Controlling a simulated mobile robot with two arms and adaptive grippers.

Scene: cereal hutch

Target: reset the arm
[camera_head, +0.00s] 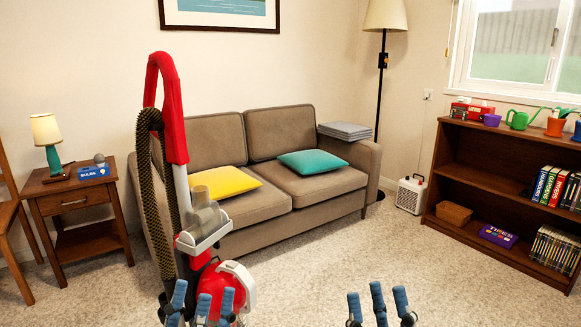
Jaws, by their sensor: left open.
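My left gripper (202,302) shows at the bottom edge left of centre, its blue-grey fingers spread and pointing up. It is open, and nothing shows between its fingers. It overlaps the lower part of a red and grey upright vacuum cleaner (172,110) in the picture; I cannot tell whether they touch. My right gripper (380,303) is at the bottom edge right of centre, its fingers spread, open and empty over the carpet. The rest of both arms is out of view.
A brown sofa (215,137) with yellow (224,182) and teal (309,162) cushions stands behind. A side table (75,201) with a lamp (47,133) is at left. A wooden bookshelf (470,160) stands at right. Carpet (345,255) is clear in the middle.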

